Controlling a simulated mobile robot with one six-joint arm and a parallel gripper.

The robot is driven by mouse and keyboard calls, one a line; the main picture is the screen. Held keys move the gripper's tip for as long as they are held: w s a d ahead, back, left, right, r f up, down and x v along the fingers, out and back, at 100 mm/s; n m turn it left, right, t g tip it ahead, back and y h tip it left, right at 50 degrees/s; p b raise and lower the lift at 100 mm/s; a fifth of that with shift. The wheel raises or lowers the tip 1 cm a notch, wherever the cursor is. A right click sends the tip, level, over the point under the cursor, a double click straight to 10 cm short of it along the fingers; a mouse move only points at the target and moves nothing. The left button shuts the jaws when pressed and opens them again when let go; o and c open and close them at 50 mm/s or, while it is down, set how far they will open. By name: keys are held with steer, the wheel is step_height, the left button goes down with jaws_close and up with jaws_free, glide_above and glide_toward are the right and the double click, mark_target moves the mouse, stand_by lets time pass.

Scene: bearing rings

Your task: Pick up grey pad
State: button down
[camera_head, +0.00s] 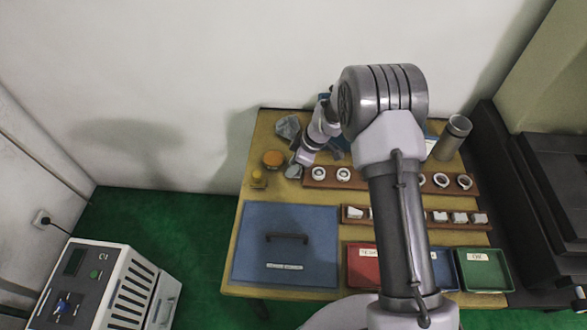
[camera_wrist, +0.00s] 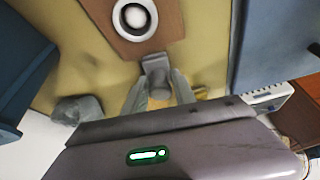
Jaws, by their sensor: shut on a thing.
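The grey pad (camera_wrist: 155,66) shows in the wrist view between the tips of my gripper (camera_wrist: 158,84). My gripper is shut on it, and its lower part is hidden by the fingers. In the head view the grey pad (camera_head: 293,171) is a small grey patch at the end of my gripper (camera_head: 299,163), over the left back part of the table. I cannot tell whether the pad touches the table.
The wooden table (camera_head: 245,200) holds a brown board of bearing rings (camera_head: 343,174), a lower row of white blocks (camera_head: 440,216), and a blue panel with a handle (camera_head: 300,218). An orange round thing (camera_head: 273,158) and crumpled grey cloth (camera_head: 287,127) are near my gripper. Red (camera_head: 361,268) and green (camera_head: 484,270) trays stand in front.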

step_height(320, 180, up, 4)
steer(key=shift+p, duration=1)
steer(key=s+d, duration=0.2)
steer(key=s, duration=0.3)
steer(key=s+d, duration=0.2)
steer(key=s, duration=0.3)
steer(key=s+d+r+b, duration=0.1)
steer(key=s+d, duration=0.1)
steer(key=s, duration=0.2)
steer(key=shift+s, duration=0.4)
